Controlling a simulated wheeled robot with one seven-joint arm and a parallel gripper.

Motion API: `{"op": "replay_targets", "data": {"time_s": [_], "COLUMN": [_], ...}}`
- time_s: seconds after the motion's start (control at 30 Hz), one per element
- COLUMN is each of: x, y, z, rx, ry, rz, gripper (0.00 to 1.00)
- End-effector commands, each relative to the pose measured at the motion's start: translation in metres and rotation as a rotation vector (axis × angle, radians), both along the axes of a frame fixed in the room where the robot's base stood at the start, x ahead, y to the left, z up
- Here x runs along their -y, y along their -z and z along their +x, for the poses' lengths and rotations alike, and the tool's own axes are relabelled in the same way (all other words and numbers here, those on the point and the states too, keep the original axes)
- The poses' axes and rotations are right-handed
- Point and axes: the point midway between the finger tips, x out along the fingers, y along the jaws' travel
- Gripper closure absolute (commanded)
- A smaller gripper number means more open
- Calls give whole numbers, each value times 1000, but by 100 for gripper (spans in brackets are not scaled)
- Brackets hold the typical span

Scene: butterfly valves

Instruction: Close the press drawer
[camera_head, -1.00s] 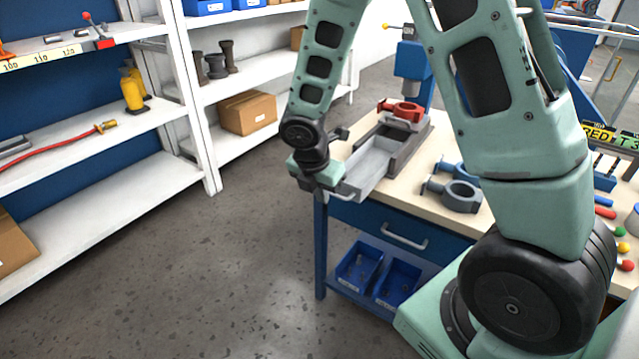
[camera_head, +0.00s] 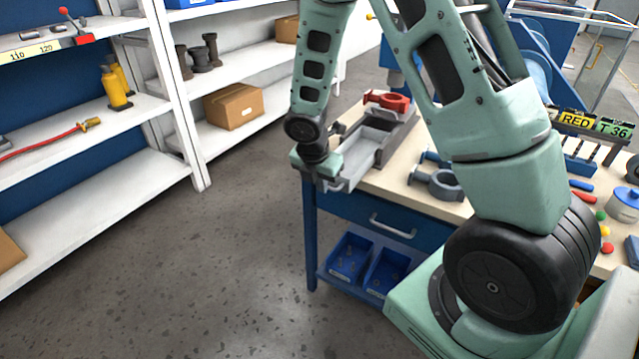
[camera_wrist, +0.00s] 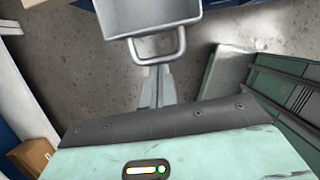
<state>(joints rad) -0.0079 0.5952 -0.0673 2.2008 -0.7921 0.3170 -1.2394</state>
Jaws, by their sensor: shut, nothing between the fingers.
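The press drawer (camera_head: 362,148) is a light grey open tray that sticks out of the dark grey press base (camera_head: 398,143) over the bench edge. Exact contact cannot be told. In the head view my wrist hides the handle's left part; my gripper is by the drawer's front (camera_head: 328,180).
The workbench (camera_head: 400,190) has a closed blue drawer (camera_head: 375,222) and blue bins (camera_head: 350,258) below. Grey clamp-like parts (camera_head: 440,182) lie on its top. White shelves (camera_head: 195,165) stand at the left. Open floor (camera_head: 210,270) lies between shelves and bench.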

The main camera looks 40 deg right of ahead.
Motion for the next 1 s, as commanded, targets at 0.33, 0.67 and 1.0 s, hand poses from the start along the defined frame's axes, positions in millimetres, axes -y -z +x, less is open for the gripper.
{"op": "replay_targets", "data": {"time_s": [0.33,0.67,1.0], "x": [79,159,194], "y": [-9,-7,-1], "z": [26,56,69], "rx": [-2,0,0], "ry": [9,7,3], "rz": [-1,1,1], "gripper": [100,100,100]}}
